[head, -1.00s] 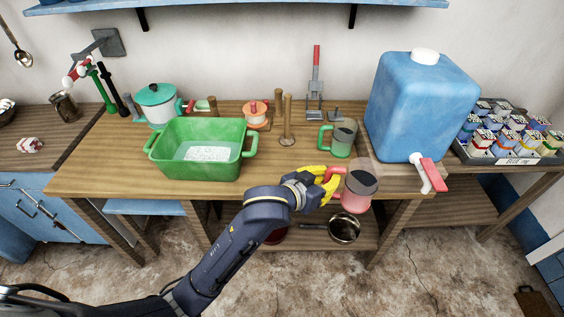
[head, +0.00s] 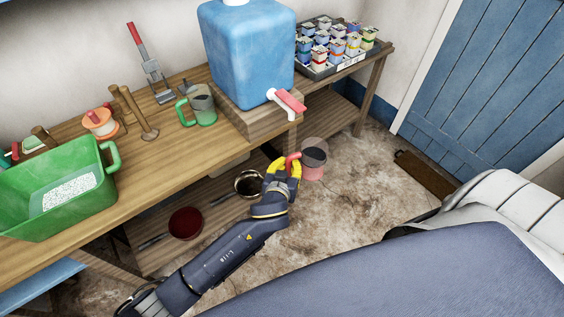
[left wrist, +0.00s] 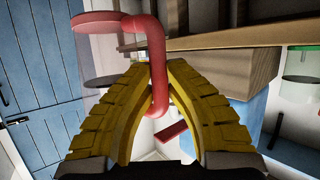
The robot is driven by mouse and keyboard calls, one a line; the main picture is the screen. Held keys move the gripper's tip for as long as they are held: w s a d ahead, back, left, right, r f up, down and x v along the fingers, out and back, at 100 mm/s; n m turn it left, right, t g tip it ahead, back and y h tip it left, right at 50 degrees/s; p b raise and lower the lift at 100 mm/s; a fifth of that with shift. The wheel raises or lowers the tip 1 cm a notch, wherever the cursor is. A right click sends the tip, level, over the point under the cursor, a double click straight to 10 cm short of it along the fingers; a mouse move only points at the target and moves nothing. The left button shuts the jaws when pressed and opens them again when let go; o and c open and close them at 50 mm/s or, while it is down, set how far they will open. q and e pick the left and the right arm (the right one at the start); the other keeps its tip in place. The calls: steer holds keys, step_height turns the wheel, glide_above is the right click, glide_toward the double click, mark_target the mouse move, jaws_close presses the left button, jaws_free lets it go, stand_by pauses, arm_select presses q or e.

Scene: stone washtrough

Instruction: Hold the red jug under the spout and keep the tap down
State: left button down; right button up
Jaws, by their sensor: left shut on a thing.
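The red jug (head: 313,168) is pinkish and see-through, with a dark disc inside. My left gripper (head: 284,165) is shut on its red handle, which shows between the yellow fingers in the left wrist view (left wrist: 157,55). In the head view the jug hangs over open floor, below and a little right of the spout (head: 291,114), apart from it. The white spout with its red tap lever (head: 291,100) sticks out low on the front of the blue water container (head: 245,60). The lever also shows in the left wrist view (left wrist: 171,132). My right gripper is not in view.
The container stands on a wooden block (head: 228,117) on the table. A green mug (head: 205,107) stands left of it, a green basin (head: 40,215) farther left. A tray of small pots (head: 320,72) is behind right. A pot and pan sit on the lower shelf.

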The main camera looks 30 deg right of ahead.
arm_select(q)
steer(key=w+a, duration=0.2)
steer(key=w, duration=0.9)
steer(key=shift+w, duration=0.2)
stand_by(0.4)
steer(key=shift+w, duration=0.15)
stand_by(1.4)
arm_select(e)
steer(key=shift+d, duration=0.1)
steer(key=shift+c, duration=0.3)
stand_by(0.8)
